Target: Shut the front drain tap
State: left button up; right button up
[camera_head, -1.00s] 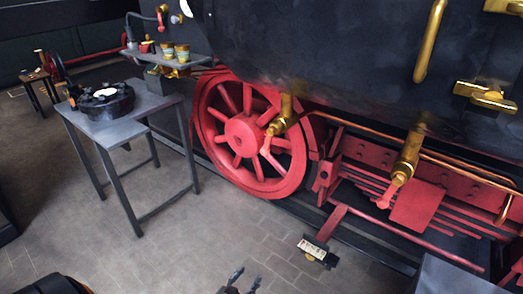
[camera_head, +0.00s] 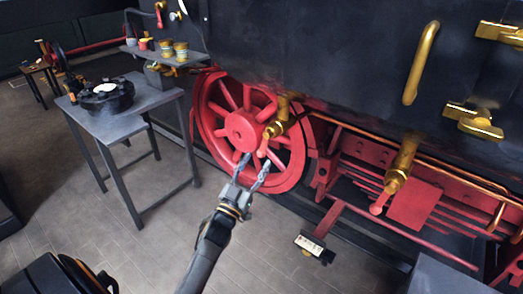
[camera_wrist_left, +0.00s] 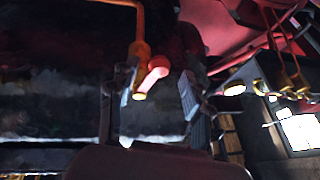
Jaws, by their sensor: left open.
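Two brass drain taps with red levers hang under the dark boiler in the head view. The left tap (camera_head: 283,116) is in front of the red spoked wheel, its red lever (camera_head: 263,147) pointing down and slightly left. The other tap (camera_head: 402,168) is further right, its lever (camera_head: 379,204) also angled down and left. No label shows which is the front one. My left gripper (camera_head: 254,168) is open and empty, just below the left tap's lever. In the left wrist view a brass tap (camera_wrist_left: 138,48) and its red lever (camera_wrist_left: 153,71) show between the open fingers. My right gripper is not in view.
A grey table (camera_head: 130,122) with a dark round part (camera_head: 106,98) stands at left. A shelf (camera_head: 150,55) with small tins is behind it. The red wheel (camera_head: 222,128) is close behind my gripper.

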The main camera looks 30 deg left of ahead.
aim_at(262, 153)
pick_arm(q)
jog(key=shift+p+x, duration=0.3)
jog(key=shift+x, duration=1.85)
jog(key=shift+c, duration=0.4)
grip_shut()
